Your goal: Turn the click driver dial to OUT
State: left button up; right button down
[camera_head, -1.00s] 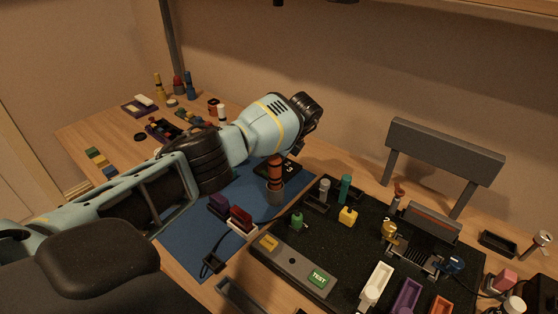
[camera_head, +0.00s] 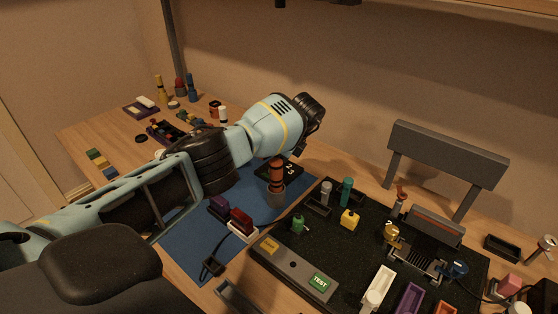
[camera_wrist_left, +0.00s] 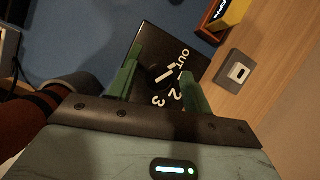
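The click driver dial is a black square block (camera_wrist_left: 150,45) with white marks OUT, 2 and 3, seen in the left wrist view. A white bar (camera_wrist_left: 165,73) on its dark middle slants toward the OUT mark. My left gripper (camera_wrist_left: 160,88) has its two green fingers apart, one on each side of this middle; I cannot tell whether they touch it. In the head view the block (camera_head: 291,168) shows partly below my left wrist, on the blue mat (camera_head: 185,238). My right gripper is not in view.
A red block in a white holder (camera_head: 241,224) and a purple block (camera_head: 218,206) are on the mat. A dark board (camera_head: 340,245) with several parts lies to the right. A yellow item in a brown tray (camera_wrist_left: 223,18) is near the block.

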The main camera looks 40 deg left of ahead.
pick_arm(q)
jog(key=v, duration=0.7)
jog(key=shift+r+p, duration=0.3)
jog(key=shift+r, duration=0.1)
jog(key=shift+d, duration=0.1)
